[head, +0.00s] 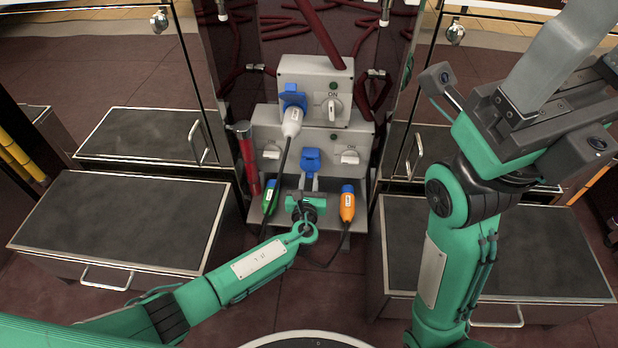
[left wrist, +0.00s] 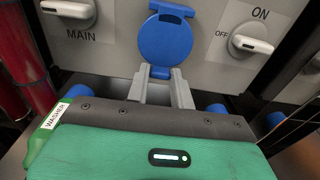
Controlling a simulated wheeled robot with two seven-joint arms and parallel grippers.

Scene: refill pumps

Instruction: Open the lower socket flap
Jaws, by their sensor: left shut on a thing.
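The lower socket flap (head: 311,160) is a blue round cover on the lower grey box. In the left wrist view the flap (left wrist: 165,38) faces me, with its hinge at the top and a small tab at its lower edge. It appears to lie over the socket, which I cannot see. My left gripper (head: 309,182) reaches it from below. In the left wrist view its two grey fingers (left wrist: 163,74) are shut on the flap's lower tab. My right gripper (head: 545,95) is raised at the right, away from the sockets; its finger opening is unclear.
Above, a white plug (head: 292,122) sits in the upper socket under a raised blue flap (head: 292,94). A green plug (head: 269,196) and an orange plug (head: 347,204) stand on either side of my left gripper. White rotary switches (head: 348,156) flank the flap. A red cylinder (head: 246,160) stands left.

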